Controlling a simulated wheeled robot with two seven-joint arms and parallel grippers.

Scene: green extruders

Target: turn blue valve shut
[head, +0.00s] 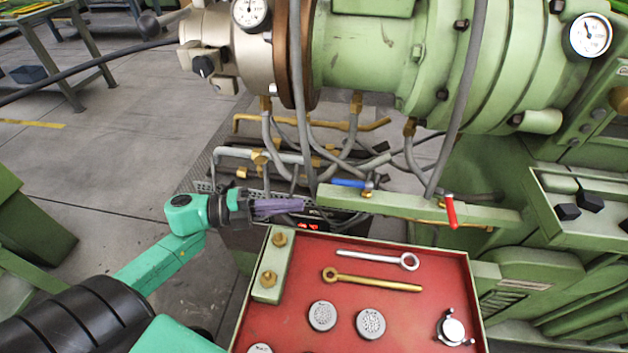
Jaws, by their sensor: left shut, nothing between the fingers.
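The blue valve (350,184) has a small lever handle on a brass body, mounted at the left end of a green bar. Its handle lies nearly level in the picture and points left. My left gripper (300,205) has purple fingers that are shut and empty. The fingertips are to the left of the blue handle and a little lower in the picture, with a small visible gap. My right gripper is out of view.
A red-handled valve (451,212) hangs down at the bar's right part. A red tray (290,330) with wrenches and round discs is in front. Hoses (300,120) and brass pipes run behind my gripper. Green machine bodies fill the right.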

